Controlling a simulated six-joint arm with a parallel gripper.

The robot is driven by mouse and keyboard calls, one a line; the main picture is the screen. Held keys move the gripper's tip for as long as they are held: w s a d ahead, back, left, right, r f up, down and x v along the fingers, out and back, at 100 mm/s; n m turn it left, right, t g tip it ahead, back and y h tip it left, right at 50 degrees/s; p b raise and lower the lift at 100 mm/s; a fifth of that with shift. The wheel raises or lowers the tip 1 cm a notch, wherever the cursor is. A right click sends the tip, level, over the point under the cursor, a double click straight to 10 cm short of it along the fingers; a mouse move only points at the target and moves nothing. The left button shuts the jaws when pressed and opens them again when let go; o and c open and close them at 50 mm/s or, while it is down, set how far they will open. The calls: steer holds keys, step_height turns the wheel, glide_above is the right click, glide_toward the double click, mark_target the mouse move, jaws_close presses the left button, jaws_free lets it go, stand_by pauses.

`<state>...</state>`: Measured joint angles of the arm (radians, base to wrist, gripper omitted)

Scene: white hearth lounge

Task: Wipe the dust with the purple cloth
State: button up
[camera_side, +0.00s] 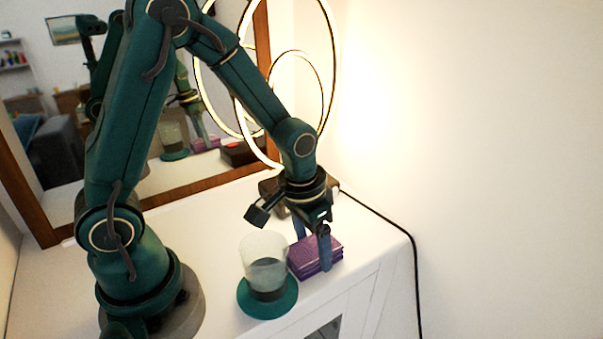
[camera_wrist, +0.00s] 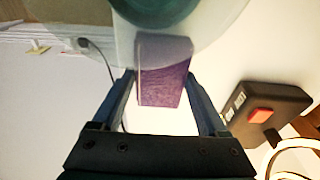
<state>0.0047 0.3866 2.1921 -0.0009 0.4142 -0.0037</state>
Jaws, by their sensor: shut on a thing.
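The purple cloth (camera_side: 318,255) is a folded, layered block on the white cabinet top, near its front edge. My gripper (camera_side: 313,252) points down over it, with one finger at the cloth's near side. In the wrist view my gripper (camera_wrist: 160,77) has its two fingers on either side of the cloth (camera_wrist: 162,82), shut on it. In the side view the cloth appears to rest on or just above the surface; I cannot tell which. I cannot make out any dust in either view.
A clear glass (camera_side: 265,255) with dark contents stands on a teal coaster (camera_side: 255,305), close left of the cloth. A dark box with a red patch (camera_wrist: 260,115) lies behind my gripper. A ring lamp (camera_side: 333,70) and mirror stand behind. A black cable (camera_side: 415,265) hangs at the right edge.

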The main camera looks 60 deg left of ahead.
mark_target(306, 247)
steer(key=shift+r, duration=3.75)
steer(key=shift+s+a+f+n, duration=0.1)
steer(key=shift+s+a+n, duration=0.1)
steer(key=shift+n, duration=0.7)
steer(key=shift+s+a+n, duration=0.15)
steer(key=shift+a+n, duration=0.1)
steer(key=shift+n, duration=0.55)
steer(key=s+a+n+g+y, duration=0.1)
steer(key=s+a+n, duration=0.2)
steer(key=a+n, duration=0.4)
steer(key=s+a+n+g+y, duration=0.1)
steer(key=s+a+n, duration=0.2)
steer(key=a+n, duration=0.5)
steer(key=shift+f, duration=3.8)
